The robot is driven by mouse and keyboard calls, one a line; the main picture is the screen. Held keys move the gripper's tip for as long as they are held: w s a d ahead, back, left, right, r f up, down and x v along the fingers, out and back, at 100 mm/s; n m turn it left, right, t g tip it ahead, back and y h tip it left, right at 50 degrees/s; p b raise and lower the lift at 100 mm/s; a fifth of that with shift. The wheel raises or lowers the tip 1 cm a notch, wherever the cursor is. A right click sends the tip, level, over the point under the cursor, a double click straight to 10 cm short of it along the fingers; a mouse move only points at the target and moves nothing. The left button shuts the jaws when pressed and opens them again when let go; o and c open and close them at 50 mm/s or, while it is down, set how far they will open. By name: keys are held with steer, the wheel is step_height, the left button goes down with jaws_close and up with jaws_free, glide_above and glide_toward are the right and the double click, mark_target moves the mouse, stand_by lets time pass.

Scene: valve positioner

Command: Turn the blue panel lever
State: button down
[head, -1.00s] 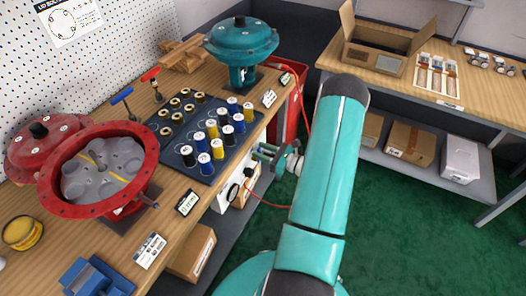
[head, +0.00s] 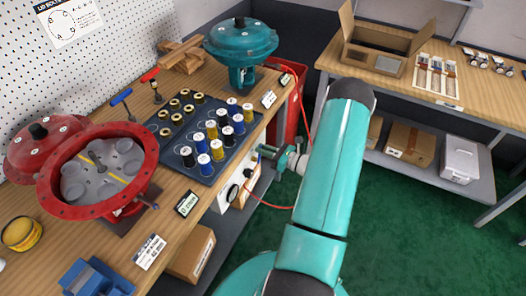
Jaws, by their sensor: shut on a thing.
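My gripper (head: 264,153) is at the front of the bench, right of the black tray, with its fingers pointing left at the white panel (head: 224,203) under the bench edge. It is shut on the blue panel lever, which is small here and mostly hidden by the fingers, so its angle cannot be read. A round gauge (head: 232,193) sits on the panel, lower left of the gripper. The open red housing (head: 100,192) on the bench holds a grey part (head: 103,172) that lies low, with round hollows and a central stem showing.
The black tray (head: 205,135) of spools and a teal actuator (head: 242,50) stand on the bench behind the gripper. A red hose (head: 268,201) hangs beside the panel. A red bin (head: 287,105) stands beyond. Green floor is open to the right.

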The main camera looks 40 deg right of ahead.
steer(key=d+m, duration=0.1)
steer(key=m, duration=0.1)
steer(key=f+m, duration=0.1)
steer(key=d+m, duration=0.1)
steer(key=m, duration=0.1)
steer(key=shift+w+d+f+m, duration=0.15)
steer(key=shift+w+d+m, duration=0.15)
steer(key=shift+w+d, duration=0.1)
steer(key=shift+w+d+f+m, duration=0.1)
steer(key=shift+d+f+m, duration=0.25)
steer(key=shift+f+m, duration=0.9)
steer(key=shift+w+d+f+m, duration=0.15)
steer(key=shift+d+f+m, duration=0.2)
steer(key=shift+m, duration=1.8)
steer(key=shift+w+d+f+m, duration=0.1)
steer(key=shift+d+f+m, duration=0.2)
steer(key=shift+f+m, duration=1)
steer(key=shift+r+m, duration=0.4)
steer(key=shift+m, duration=0.1)
steer(key=c, duration=1.4)
jaws_free()
steer(key=v, duration=1.3)
steer(key=shift+s, duration=0.4)
steer(key=shift+r, duration=0.1)
